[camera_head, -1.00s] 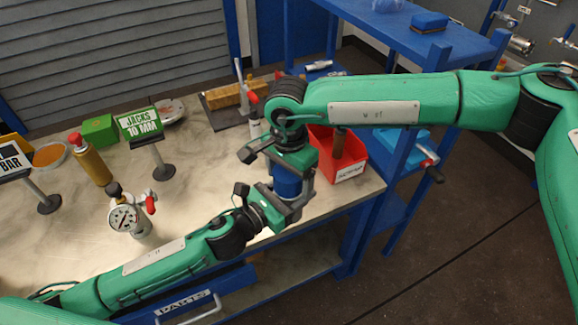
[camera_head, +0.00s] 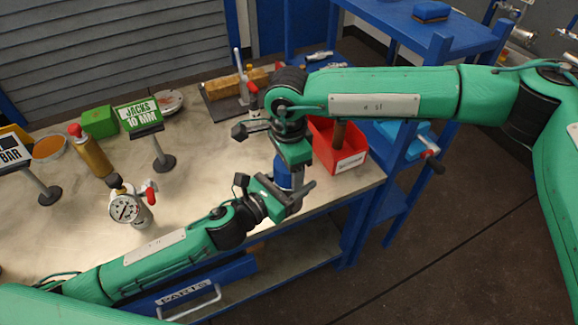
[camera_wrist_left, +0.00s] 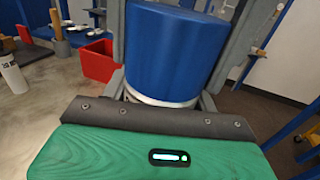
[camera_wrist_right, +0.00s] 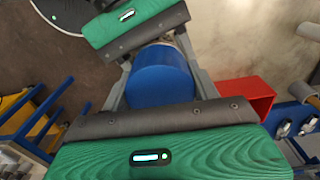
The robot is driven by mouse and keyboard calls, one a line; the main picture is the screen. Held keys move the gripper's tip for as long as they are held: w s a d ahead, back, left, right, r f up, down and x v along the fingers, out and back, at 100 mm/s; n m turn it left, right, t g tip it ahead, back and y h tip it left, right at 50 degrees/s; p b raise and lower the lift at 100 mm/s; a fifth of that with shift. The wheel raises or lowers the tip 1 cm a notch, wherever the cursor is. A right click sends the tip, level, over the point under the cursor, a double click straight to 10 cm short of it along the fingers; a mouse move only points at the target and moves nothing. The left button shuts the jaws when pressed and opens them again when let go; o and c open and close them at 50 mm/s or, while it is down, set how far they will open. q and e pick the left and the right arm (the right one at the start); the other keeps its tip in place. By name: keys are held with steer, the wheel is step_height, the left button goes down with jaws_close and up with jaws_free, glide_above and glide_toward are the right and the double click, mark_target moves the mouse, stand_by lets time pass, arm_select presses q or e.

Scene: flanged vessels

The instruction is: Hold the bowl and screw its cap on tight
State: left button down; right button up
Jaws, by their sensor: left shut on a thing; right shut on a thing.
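A blue cylindrical cap (camera_head: 284,174) sits upright between my two grippers, above the bench's front right edge. It also shows in the left wrist view (camera_wrist_left: 175,50) and the right wrist view (camera_wrist_right: 162,78). A silvery band, seemingly the bowl (camera_wrist_left: 158,100), shows under the blue part; the rest of the bowl is hidden by my left gripper. My left gripper (camera_head: 288,196) is shut on the bowl from the side. My right gripper (camera_head: 290,162) is above it, pointing down, shut on the blue cap. The seam between cap and bowl is not clear.
A red bin (camera_head: 345,158) stands just right of the grippers. A pressure gauge (camera_head: 126,208), a brass bottle (camera_head: 90,152) and a JACKS sign (camera_head: 140,115) stand on the bench to the left. A blue shelf (camera_head: 400,40) rises behind. The bench middle is clear.

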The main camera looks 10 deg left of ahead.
steer(key=shift+m, duration=0.9)
steer(key=o, duration=1.1)
steer(key=shift+r, duration=2.3)
steer(key=shift+c, duration=0.4)
